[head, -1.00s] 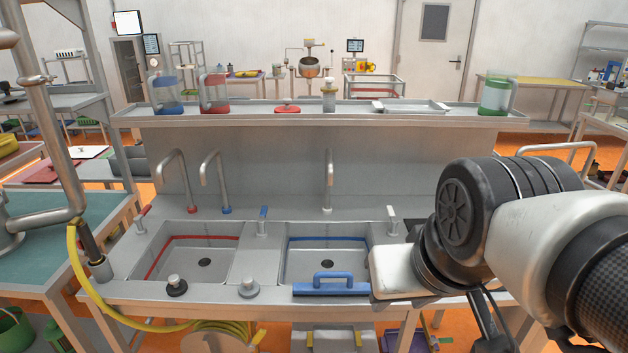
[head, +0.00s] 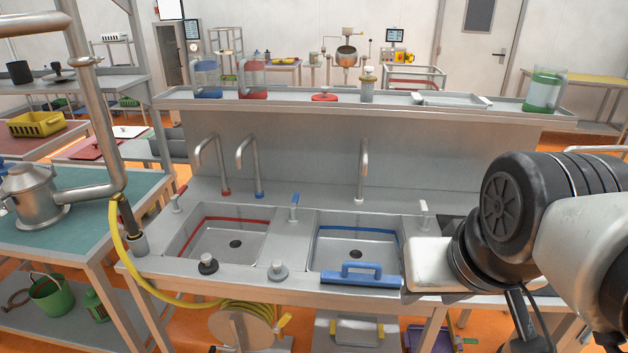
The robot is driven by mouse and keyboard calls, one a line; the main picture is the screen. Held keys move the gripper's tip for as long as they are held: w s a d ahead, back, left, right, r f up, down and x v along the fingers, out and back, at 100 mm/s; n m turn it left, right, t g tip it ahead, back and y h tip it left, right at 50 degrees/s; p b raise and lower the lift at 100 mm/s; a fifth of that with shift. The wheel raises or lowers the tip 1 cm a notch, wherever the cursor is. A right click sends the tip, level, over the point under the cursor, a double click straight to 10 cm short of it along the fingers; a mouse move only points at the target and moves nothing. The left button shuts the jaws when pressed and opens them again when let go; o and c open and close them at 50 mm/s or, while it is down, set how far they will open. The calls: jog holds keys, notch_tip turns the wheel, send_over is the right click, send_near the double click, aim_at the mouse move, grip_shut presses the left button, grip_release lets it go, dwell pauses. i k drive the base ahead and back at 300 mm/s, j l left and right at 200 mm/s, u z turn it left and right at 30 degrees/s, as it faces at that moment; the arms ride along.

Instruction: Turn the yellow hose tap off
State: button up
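The yellow hose (head: 135,262) hangs from a spray fitting at the left end of the sink counter and runs down to a reel (head: 243,328) under the counter. A small yellow handle (head: 284,320) shows at the right side of the reel. It may be the hose tap, but it is too small for me to tell its setting. My arm covers the right side of the head view. My gripper's fingertips are not in view.
The steel counter (head: 300,286) has two basins, with a blue-handled tool (head: 362,275) at the right basin's front edge. A green-topped table (head: 95,225) stands close on the left. A green bucket (head: 50,298) sits on its lower shelf.

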aim_at(285, 318)
jog(key=u, duration=0.85)
jog(key=j+z, duration=0.5)
jog(key=j, duration=0.3)
jog(key=l+z, duration=0.15)
jog(key=z, duration=0.3)
jog(key=l+z, duration=0.15)
jog(key=z, duration=0.35)
